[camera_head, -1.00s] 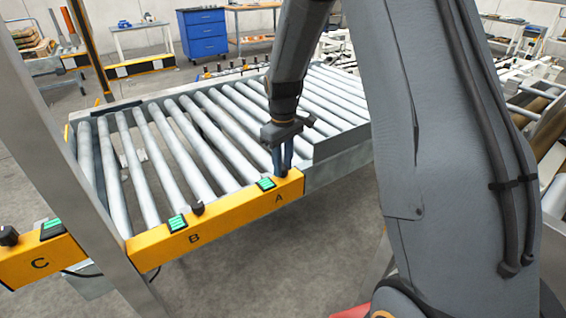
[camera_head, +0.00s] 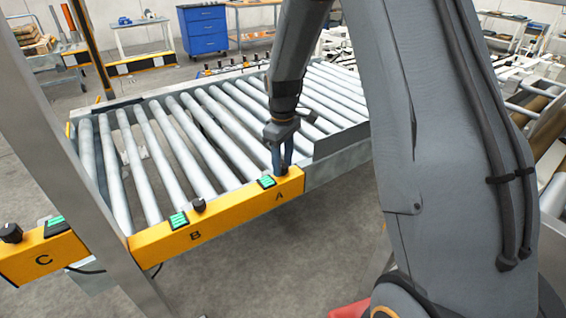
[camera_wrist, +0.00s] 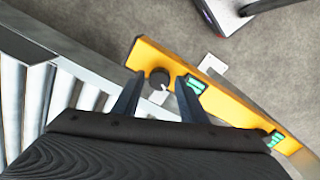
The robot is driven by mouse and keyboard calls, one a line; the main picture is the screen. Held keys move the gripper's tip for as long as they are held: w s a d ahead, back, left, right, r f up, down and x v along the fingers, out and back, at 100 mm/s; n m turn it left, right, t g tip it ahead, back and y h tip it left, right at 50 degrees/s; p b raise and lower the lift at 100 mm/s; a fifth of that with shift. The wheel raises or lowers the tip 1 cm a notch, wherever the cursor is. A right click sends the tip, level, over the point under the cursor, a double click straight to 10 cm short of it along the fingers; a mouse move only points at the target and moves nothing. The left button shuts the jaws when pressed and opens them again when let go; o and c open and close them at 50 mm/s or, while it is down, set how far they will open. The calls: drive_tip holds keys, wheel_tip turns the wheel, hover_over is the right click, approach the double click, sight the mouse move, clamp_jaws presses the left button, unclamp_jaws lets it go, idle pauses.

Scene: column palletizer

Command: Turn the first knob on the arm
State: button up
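The yellow panel (camera_head: 237,212) with letters A and B runs along the front of the roller conveyor. In the wrist view, a black knob (camera_wrist: 159,77) with a white pointer mark sits near one end of the yellow panel (camera_wrist: 232,105), beside a green-lit display (camera_wrist: 195,85). My gripper (camera_wrist: 158,80) is open, with one finger on each side of this knob; I cannot tell whether they touch it. In the head view, my gripper (camera_head: 283,172) points down at the A section, and its fingers largely hide the knob there.
Another black knob (camera_head: 198,205) stands by the B display (camera_head: 178,220). A third knob (camera_head: 11,233) is on the C panel (camera_head: 45,258) at left, past a grey post (camera_head: 75,150). The conveyor rollers (camera_head: 205,130) behind the panel are empty.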

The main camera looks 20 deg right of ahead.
sight(283, 166)
drive_tip(key=shift+o, duration=0.3)
drive_tip(key=shift+r, duration=0.1)
wheel_tip(283, 166, up, 8)
drive_tip(key=shift+f+b, duration=0.15)
drive_tip(key=shift+b, duration=0.5)
drive_tip(key=s+f+m, duration=0.1)
drive_tip(key=s+m, duration=0.7)
drive_tip(key=s, duration=1.6)
drive_tip(key=shift+s+f, duration=0.3)
